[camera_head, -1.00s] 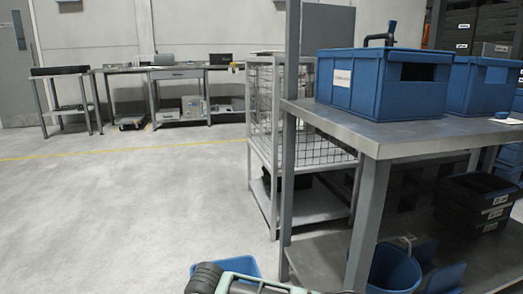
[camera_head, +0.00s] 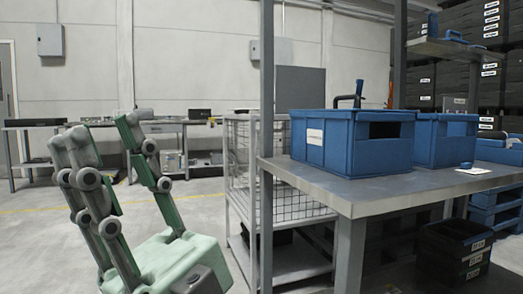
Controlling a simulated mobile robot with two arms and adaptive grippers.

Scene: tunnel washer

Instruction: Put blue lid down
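I cannot make out a blue lid for certain in this view.
A shelf (camera_head: 450,50) above the table holds a small blue item. Open floor (camera_head: 30,240) lies at the left.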

